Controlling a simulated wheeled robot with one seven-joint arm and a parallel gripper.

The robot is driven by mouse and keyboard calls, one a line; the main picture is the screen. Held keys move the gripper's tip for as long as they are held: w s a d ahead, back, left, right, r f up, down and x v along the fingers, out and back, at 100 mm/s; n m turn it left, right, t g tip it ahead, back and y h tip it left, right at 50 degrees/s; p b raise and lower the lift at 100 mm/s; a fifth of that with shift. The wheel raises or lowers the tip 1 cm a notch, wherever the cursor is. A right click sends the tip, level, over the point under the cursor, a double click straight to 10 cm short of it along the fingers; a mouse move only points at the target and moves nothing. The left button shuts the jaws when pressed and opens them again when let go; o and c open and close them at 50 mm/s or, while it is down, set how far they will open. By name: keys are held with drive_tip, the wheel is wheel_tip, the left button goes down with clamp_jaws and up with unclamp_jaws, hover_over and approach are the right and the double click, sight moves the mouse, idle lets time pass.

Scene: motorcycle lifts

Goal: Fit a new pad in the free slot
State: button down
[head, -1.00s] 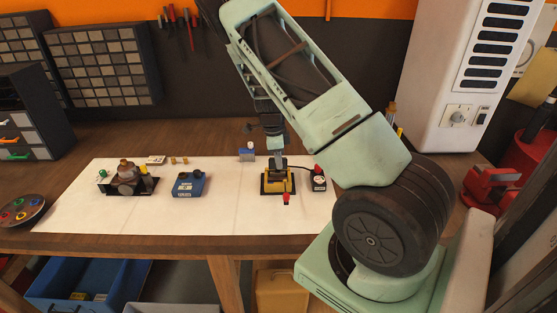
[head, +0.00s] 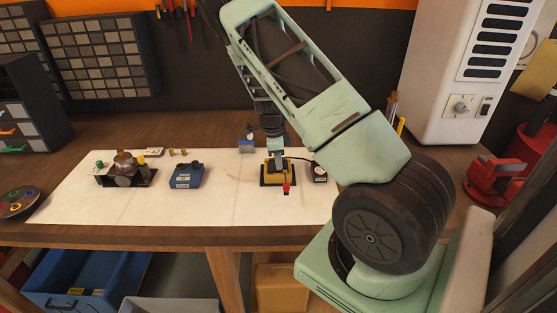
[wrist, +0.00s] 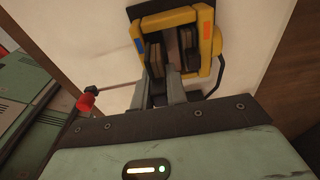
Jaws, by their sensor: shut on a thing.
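A yellow caliper-like holder (head: 268,168) stands on a dark base on the white mat. In the wrist view its yellow frame (wrist: 205,42) has a blue and an orange mark and surrounds brownish pad-like plates. My gripper (head: 278,158) points down into this holder. In the wrist view my gripper (wrist: 160,76) is shut on a brownish pad (wrist: 154,54), which is inside the frame on its left side. Another plate (wrist: 188,42) stands to its right. The fingers and frame hide how deep the held pad sits. A red knob (wrist: 86,102) on a rod projects from the holder.
A round tray (head: 18,202) lies far left. The mat's front middle is clear.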

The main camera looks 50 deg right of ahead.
drive_tip(key=shift+f+b, duration=0.45)
drive_tip(key=shift+f, duration=0.25)
idle(0.3)
drive_tip(key=c, duration=0.9)
unclamp_jaws()
drive_tip(key=shift+r, duration=0.1)
drive_tip(key=shift+w+d+r+p, duration=0.1)
drive_tip(key=shift+r+p, duration=0.85)
drive_tip(key=shift+r, duration=0.1)
drive_tip(key=shift+r+p, duration=2.4)
drive_tip(key=shift+r, duration=0.55)
